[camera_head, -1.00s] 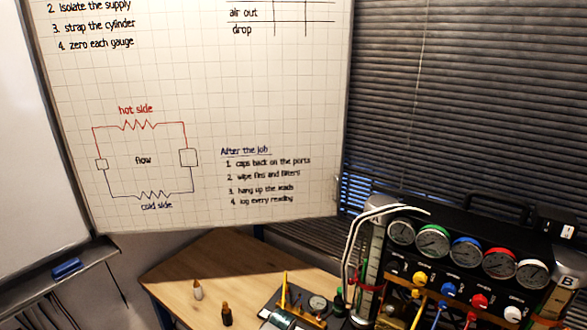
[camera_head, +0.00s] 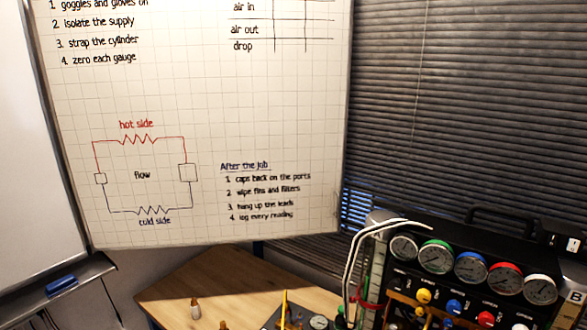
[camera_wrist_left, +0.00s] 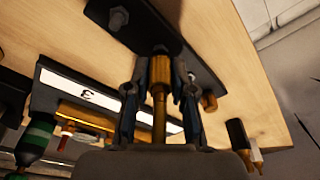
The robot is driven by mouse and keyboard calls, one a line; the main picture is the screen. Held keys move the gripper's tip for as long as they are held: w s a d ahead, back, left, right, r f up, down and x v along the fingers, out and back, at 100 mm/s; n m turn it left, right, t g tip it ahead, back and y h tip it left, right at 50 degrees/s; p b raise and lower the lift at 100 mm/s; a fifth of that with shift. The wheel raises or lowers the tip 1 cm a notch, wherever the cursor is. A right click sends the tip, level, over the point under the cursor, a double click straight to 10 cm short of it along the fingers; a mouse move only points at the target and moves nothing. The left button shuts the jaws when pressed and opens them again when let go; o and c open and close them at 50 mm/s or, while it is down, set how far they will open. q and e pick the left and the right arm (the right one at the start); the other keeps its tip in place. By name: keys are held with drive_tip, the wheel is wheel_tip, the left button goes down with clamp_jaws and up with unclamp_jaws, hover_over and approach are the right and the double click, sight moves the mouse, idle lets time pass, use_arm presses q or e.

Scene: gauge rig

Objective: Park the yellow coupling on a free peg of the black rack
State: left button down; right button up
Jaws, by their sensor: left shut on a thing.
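In the left wrist view my left gripper (camera_wrist_left: 160,100) is shut on a slim brass-yellow fitting (camera_wrist_left: 160,88), which looks like the yellow coupling. Its far end lies against or in front of a black plate (camera_wrist_left: 187,48) with a grey bolt or peg (camera_wrist_left: 118,18); I cannot tell if they touch. This plate may be part of the black rack. Another brass end (camera_wrist_left: 208,102) shows just right of the fingers. In the head view neither gripper shows, and I cannot pick out the rack there.
The gauge panel (camera_head: 470,268) with coloured knobs and white hoses stands at the right. In the left wrist view a green-and-black part (camera_wrist_left: 38,135) is at the left, and bare wood (camera_wrist_left: 235,80) at the right.

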use_arm(q)
drive_tip(key=shift+f, duration=0.35)
idle(0.4)
drive_tip(key=c, duration=0.6)
unclamp_jaws()
wheel_tip(320, 180, up, 12)
drive_tip(key=s, duration=0.1)
drive_tip(key=shift+s, duration=0.3)
drive_tip(key=shift+d+f, duration=0.1)
drive_tip(key=shift+f, duration=0.05)
